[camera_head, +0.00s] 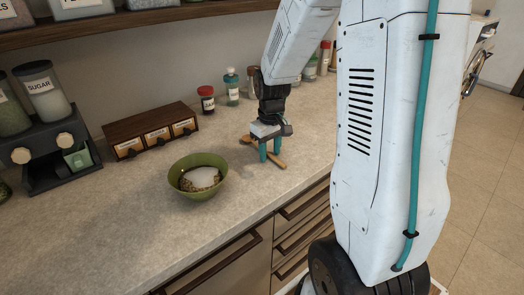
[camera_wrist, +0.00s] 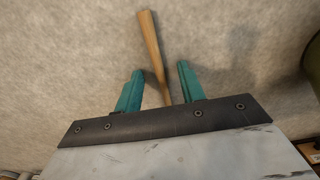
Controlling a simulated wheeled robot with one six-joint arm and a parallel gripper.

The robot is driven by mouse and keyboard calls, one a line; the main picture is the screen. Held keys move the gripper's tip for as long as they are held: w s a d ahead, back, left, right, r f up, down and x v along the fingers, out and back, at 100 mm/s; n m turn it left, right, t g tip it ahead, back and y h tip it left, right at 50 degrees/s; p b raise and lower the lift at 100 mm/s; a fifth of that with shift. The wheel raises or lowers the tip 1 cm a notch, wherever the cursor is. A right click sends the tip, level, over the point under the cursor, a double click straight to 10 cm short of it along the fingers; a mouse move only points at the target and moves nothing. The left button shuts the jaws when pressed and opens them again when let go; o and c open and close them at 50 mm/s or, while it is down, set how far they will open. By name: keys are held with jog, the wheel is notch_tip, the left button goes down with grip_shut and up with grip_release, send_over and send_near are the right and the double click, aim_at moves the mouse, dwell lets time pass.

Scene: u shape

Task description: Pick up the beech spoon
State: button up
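The beech spoon (camera_head: 279,164) lies on the countertop under my gripper in the head view. In the wrist view its pale wooden handle (camera_wrist: 152,45) runs up between the two teal fingers, and its lower part is hidden behind the gripper body. My gripper (camera_head: 270,151) points down at the counter, and the spoon passes between its fingertips. In the wrist view my gripper (camera_wrist: 158,84) is open, with visible gaps on both sides of the handle.
A green bowl (camera_head: 187,191) with white and speckled contents stands left of the gripper. A wooden drawer box (camera_head: 150,130) and a red-capped jar (camera_head: 206,100) stand toward the wall. A dark dispenser with a sugar jar (camera_head: 46,98) is far left. The front counter is clear.

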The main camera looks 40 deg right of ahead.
grip_shut()
